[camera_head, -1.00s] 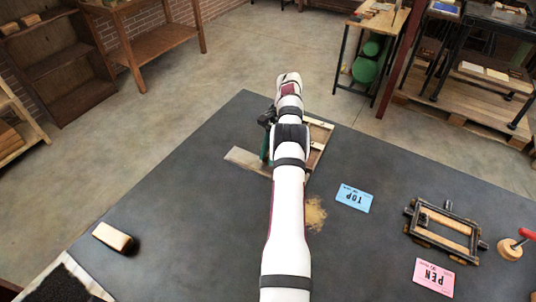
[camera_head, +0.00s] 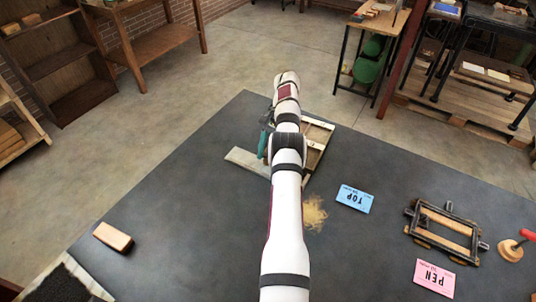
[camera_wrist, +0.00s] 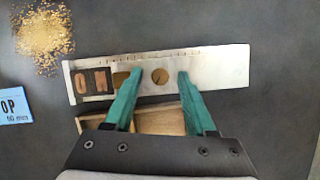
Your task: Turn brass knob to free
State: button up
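A pale metal stick-like tray (camera_wrist: 215,68) lies on the dark table, with letter blocks (camera_wrist: 90,81) at its left end in the wrist view. A round brass knob (camera_wrist: 160,76) shows near its middle. My gripper (camera_wrist: 159,73) is open, its green fingertips on either side of the knob with gaps between. I cannot tell how far above the tray the tips are. In the head view the tray's left end (camera_head: 245,160) shows, while my arm hides the knob and most of my gripper.
A wooden tray (camera_head: 325,137) lies beside the metal one, partly under my gripper. A blue card (camera_head: 354,198), gold powder (camera_head: 314,213), a pink card (camera_head: 434,278), a dark-barred frame (camera_head: 447,228) and a red-handled tool (camera_head: 512,249) lie rightward. A wooden block (camera_head: 112,237) lies at left.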

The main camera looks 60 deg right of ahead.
jog(key=shift+r, duration=0.1)
jog(key=r, duration=0.4)
jog(key=shift+s+r, duration=0.2)
jog(key=shift+s, duration=0.1)
jog(key=s+r, duration=0.6)
jog(key=s, duration=0.5)
jog(key=shift+d+r, duration=0.2)
jog(key=shift+d, duration=0.05)
jog(key=w+r+m+t+h, duration=0.3)
jog(key=w+m+t+h, duration=0.15)
jog(key=m, duration=0.95)
jog(key=shift+y, duration=0.45)
jog(key=x, duration=1.5)
jog(key=shift+f, duration=0.2)
